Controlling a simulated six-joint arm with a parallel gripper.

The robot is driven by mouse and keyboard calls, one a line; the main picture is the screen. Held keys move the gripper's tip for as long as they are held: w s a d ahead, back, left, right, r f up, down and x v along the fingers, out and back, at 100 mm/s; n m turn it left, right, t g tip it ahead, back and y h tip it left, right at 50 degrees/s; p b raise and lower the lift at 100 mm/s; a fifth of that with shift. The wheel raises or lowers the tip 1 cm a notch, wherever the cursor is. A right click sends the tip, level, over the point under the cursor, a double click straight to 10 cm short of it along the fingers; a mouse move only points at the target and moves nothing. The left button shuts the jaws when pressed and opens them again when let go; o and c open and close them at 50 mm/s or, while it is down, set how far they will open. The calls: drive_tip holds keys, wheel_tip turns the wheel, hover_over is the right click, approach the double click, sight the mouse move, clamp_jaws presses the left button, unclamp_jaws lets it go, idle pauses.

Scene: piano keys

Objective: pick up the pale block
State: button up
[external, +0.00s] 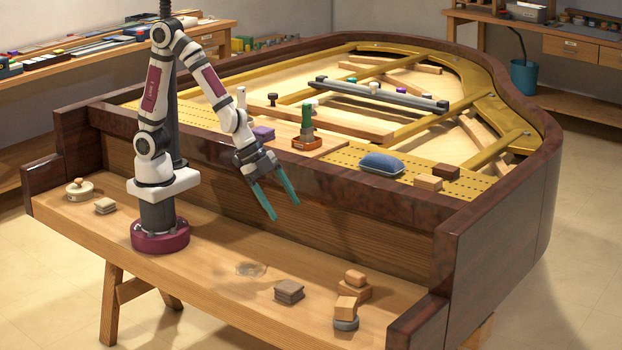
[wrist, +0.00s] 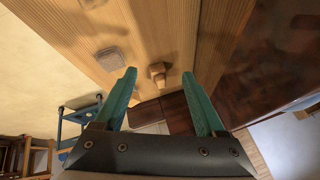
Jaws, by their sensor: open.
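The palest wooden block that I can pick out is a tan block (external: 346,309) lying on a dark grey round piece near the right end of the wooden ledge. A similar tan block (external: 356,276) sits on a wider brown block just behind it. I cannot tell for sure which is the pale block. In the wrist view a small tan block (wrist: 157,70) shows between the fingertips in the picture, well beyond them. My gripper (external: 285,211) has teal fingers spread apart and empty, above the ledge and up-left of these blocks.
The dark piano rim (external: 350,208) rises behind. A raised dark end cheek (external: 420,325) closes the right end.

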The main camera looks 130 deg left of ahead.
drive_tip(key=w+a+f+n+t+h, duration=0.1)
drive_tip(key=w+a+f+t+h, duration=0.15)
drive_tip(key=w+f+t, duration=0.6)
drive_tip(key=n+g, duration=0.1)
drive_tip(key=n, duration=0.1)
approach(364, 281)
drive_tip(key=shift+h, duration=0.35)
drive_tip(key=x, duration=0.2)
drive_tip(key=a+x, duration=0.1)
drive_tip(key=x, duration=0.1)
drive_tip(key=shift+w+f, duration=0.25)
drive_tip(key=shift+w, duration=0.15)
drive_tip(key=x, duration=0.5)
drive_tip(key=shift+w+d+f, duration=0.1)
drive_tip(key=shift+w+d, duration=0.1)
drive_tip(key=shift+d, duration=0.15)
clamp_jaws()
